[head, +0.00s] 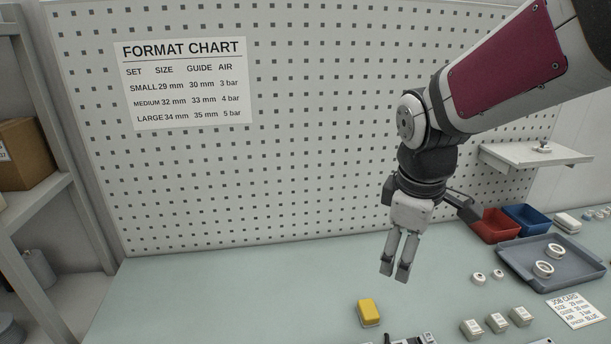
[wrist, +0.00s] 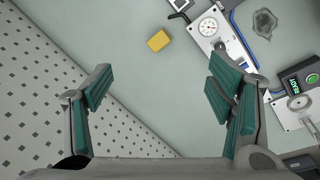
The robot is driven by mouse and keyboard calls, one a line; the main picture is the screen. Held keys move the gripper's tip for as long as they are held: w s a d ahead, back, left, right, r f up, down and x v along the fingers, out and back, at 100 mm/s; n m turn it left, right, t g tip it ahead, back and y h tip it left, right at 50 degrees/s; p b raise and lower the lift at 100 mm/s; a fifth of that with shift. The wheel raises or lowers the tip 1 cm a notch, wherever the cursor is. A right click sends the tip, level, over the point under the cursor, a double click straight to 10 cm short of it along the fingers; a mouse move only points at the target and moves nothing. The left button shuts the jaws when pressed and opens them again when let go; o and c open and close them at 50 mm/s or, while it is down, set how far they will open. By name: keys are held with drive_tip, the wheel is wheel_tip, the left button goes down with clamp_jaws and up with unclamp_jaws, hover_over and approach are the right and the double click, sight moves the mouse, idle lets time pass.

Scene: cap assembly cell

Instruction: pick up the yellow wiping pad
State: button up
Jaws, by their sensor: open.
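The yellow wiping pad (head: 368,312) lies on the pale green bench top near the front of the head view. In the wrist view the pad (wrist: 158,41) sits at the top, a little left of centre, beyond the fingertips. My gripper (head: 395,270) hangs pointing down above the bench, behind the pad and a little to its right. In the wrist view my gripper (wrist: 158,85) has its green-lined fingers wide apart with nothing between them.
A device with a round gauge (wrist: 208,26) stands just right of the pad. Small blocks (head: 497,322), a job card (head: 577,310), a grey tray (head: 515,262) and red (head: 490,228) and blue bins (head: 527,217) are to the right. A pegboard wall (head: 290,150) stands behind. The bench left of the pad is clear.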

drive_tip(key=w+a+f+n+g+y, duration=0.1)
drive_tip(key=w+f+n, duration=0.3)
drive_tip(key=f, duration=0.3)
drive_tip(key=w+f+n+g, duration=0.1)
drive_tip(key=w+f+n, duration=0.35)
drive_tip(key=f, duration=0.25)
hover_over(369, 308)
drive_tip(key=f, duration=0.8)
drive_tip(key=shift+a+f+b, duration=0.25)
drive_tip(key=shift+a+b, duration=0.05)
drive_tip(key=shift+b, duration=0.05)
drive_tip(key=shift+d+f+p, duration=0.15)
drive_tip(key=shift+f+p, duration=0.05)
drive_tip(key=shift+f, duration=1.25)
drive_tip(key=shift+d+f+p, duration=0.15)
drive_tip(key=shift+f+p, duration=0.05)
drive_tip(key=shift+f, duration=1.2)
drive_tip(key=c, duration=1.3)
